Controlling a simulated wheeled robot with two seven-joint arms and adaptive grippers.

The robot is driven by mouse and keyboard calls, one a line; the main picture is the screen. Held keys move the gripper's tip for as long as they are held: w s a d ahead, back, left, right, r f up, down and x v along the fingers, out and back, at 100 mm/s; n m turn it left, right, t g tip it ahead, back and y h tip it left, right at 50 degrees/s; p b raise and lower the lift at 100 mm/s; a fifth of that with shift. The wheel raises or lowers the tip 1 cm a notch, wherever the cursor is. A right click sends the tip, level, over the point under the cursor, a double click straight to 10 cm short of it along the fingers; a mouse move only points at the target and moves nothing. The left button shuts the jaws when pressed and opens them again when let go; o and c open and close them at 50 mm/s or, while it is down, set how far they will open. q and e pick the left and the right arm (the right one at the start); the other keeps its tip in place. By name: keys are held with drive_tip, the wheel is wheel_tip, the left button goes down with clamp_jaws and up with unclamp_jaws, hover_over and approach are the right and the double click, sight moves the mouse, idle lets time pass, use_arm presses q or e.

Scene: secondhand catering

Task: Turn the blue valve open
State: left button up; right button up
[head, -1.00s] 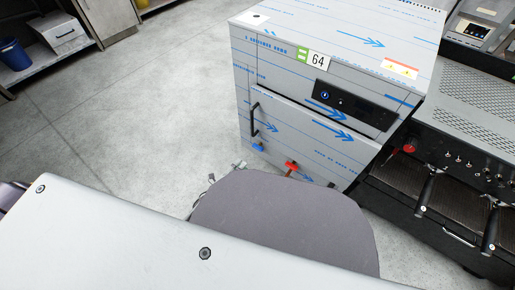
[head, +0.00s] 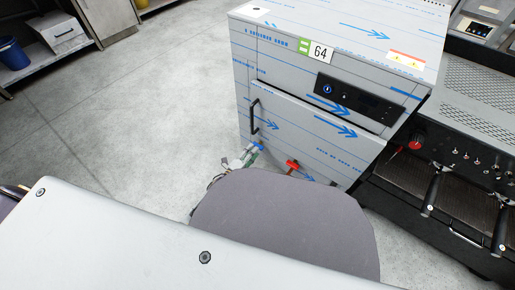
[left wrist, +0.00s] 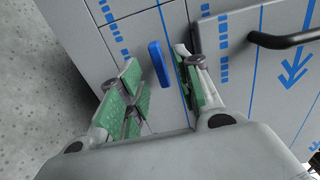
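The blue valve handle (head: 259,146) is low on the front of the film-wrapped steel cabinet (head: 300,105), below a black door handle. My left gripper (head: 246,156) is right at it, with green-padded fingers. In the left wrist view the blue handle (left wrist: 159,63) is a narrow lever between the tips of my left gripper (left wrist: 157,60). The fingers are open, one on each side, with a visible gap to the left finger; contact on the right is unclear. My right gripper is not in view.
A red valve (head: 292,166) sits right of the blue one. A black door handle (head: 254,116) sticks out above. A coffee machine (head: 460,150) stands to the right. The floor (head: 160,100) to the left is clear; a blue bin (head: 13,53) is far left.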

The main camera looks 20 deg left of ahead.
sight(258, 145)
use_arm(q)
drive_tip(key=shift+b+x, duration=0.8)
drive_tip(key=shift+x, duration=1.5)
drive_tip(key=shift+c, duration=0.4)
clamp_jaws()
